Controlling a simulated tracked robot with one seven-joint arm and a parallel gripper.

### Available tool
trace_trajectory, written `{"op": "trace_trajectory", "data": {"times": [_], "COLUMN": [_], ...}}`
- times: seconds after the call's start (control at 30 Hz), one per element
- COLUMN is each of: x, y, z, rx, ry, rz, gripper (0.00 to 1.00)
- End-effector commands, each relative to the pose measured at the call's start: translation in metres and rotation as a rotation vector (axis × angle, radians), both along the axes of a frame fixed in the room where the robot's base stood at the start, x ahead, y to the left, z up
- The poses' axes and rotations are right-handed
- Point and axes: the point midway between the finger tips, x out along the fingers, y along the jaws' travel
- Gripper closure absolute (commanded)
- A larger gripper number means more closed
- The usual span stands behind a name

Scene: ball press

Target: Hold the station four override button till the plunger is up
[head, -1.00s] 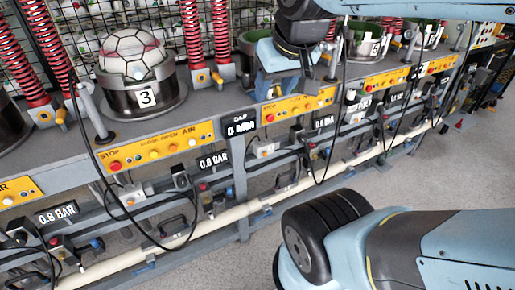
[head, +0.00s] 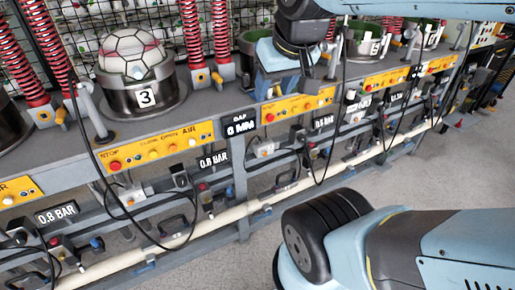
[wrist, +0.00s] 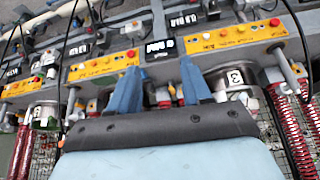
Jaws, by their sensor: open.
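Station four's yellow button panel (head: 298,105) is on the bench front, right of station three's; a red button (head: 269,118) is at its left end. I cannot tell which button is the override. My gripper (head: 290,92) is open above and behind this panel, its arm covering station four's press, so the plunger is hidden. In the wrist view, the open fingers of my gripper (wrist: 159,85) have no object visibly held between them. Station four's panel (wrist: 103,65) lies left of them there. A black gap display (head: 240,125) seems to read 6 MM.
Station three's press (head: 145,98) holds a white ball (head: 132,53) at left. Black cables hang across the front. A cream pipe (head: 175,243) runs low along the frame. The floor at right is clear.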

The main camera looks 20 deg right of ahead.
Motion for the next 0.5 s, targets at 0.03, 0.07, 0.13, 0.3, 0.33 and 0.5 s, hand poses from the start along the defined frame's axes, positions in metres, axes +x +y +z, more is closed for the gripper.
{"op": "trace_trajectory", "data": {"times": [0.03,0.07,0.13,0.3,0.33,0.5], "x": [0.0,0.0,0.0,0.0,0.0,0.0], "y": [0.0,0.0,0.0,0.0,0.0,0.0], "z": [0.0,0.0,0.0,0.0,0.0,0.0], "rx": [0.0,0.0,0.0,0.0,0.0,0.0], "ry": [0.0,0.0,0.0,0.0,0.0,0.0], "rz": [0.0,0.0,0.0,0.0,0.0,0.0], "gripper": [0.52,0.54,0.61,0.77,0.8,0.96]}}
